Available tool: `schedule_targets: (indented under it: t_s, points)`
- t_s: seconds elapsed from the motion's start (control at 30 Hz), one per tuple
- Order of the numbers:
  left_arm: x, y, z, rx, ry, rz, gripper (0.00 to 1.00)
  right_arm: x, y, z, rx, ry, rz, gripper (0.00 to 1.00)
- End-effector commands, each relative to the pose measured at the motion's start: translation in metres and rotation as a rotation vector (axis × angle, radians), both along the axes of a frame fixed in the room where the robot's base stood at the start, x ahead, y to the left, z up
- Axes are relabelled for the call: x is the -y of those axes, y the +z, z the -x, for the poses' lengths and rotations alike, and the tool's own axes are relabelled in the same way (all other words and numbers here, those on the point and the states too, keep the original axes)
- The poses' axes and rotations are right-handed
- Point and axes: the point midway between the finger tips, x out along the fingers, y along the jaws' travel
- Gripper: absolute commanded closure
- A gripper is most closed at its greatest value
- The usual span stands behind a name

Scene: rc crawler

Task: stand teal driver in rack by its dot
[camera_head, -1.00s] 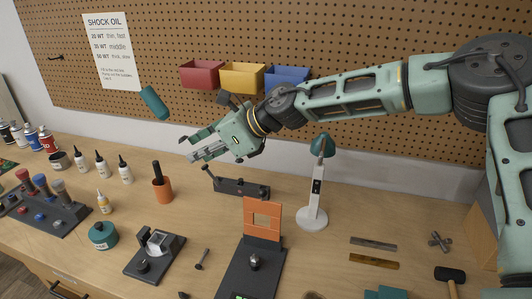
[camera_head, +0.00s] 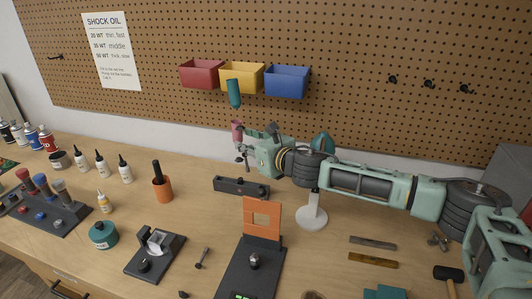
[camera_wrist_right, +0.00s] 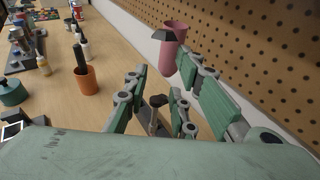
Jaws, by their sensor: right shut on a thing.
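In the wrist view the fingers (camera_wrist_right: 158,98) surround a dark piece, and the teal handle cannot be made out. The dark rack (camera_head: 66,222) is on the table at far left. Several handles stand in it, with blue and red dots in front. My left gripper is not in view.
A pink cup (camera_wrist_right: 174,52) shows beyond the fingers. An orange cup (camera_head: 163,190), bottles, a teal jar (camera_head: 103,235) and a dark block (camera_head: 228,186) stand between gripper and rack. Coloured bins (camera_head: 242,77) hang above. A white lamp (camera_head: 311,212) is close to my right arm.

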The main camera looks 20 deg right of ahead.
Motion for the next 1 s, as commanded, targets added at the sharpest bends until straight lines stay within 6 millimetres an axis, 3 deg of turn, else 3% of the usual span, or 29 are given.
schedule_targets:
  t_s: [0.43, 0.73, 1.0]
  points:
    - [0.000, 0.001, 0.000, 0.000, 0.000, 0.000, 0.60, 0.049, -0.041, -0.007, 0.176, -0.153, -0.060, 1.00]
    - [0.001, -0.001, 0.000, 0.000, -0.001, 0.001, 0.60, 0.058, -0.048, -0.008, 0.204, -0.175, -0.061, 1.00]
    - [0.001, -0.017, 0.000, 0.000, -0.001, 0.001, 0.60, 0.057, -0.063, -0.008, 0.204, -0.174, -0.061, 1.00]
